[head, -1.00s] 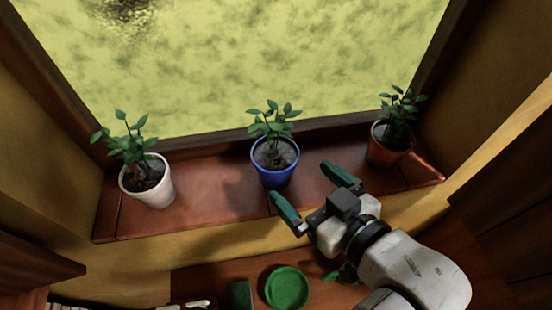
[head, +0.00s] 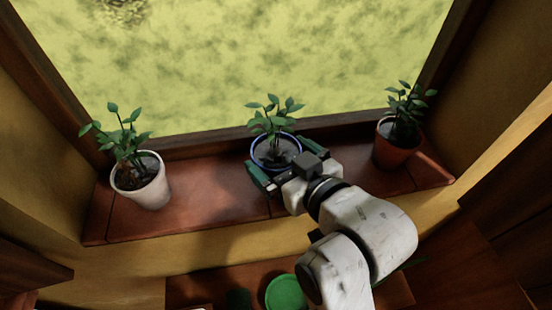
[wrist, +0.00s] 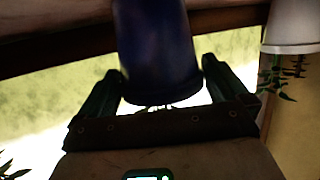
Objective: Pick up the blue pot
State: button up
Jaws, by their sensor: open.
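The blue pot (head: 268,155) stands upright on the windowsill with a leafy green plant in it. In the head view its lower front is hidden by my gripper (head: 284,168), whose fingers lie at its left and right sides. In the wrist view, which looks upside down, the dark blue pot (wrist: 156,45) sits between the two green fingers of my gripper (wrist: 162,85). The fingers are open. A gap shows beside the pot at the right finger; whether the left finger touches it I cannot tell.
A white pot (head: 148,189) with a plant stands on the sill (head: 200,190) to the left. A terracotta pot (head: 393,155) with a plant stands to the right. A window frame (head: 200,143) runs behind. A green round dish (head: 285,292) lies below. The sill between the pots is clear.

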jog(key=shift+x, duration=0.9)
jog(key=c, duration=1.1)
jog(key=shift+o, duration=0.2)
jog(key=shift+r, duration=0.2)
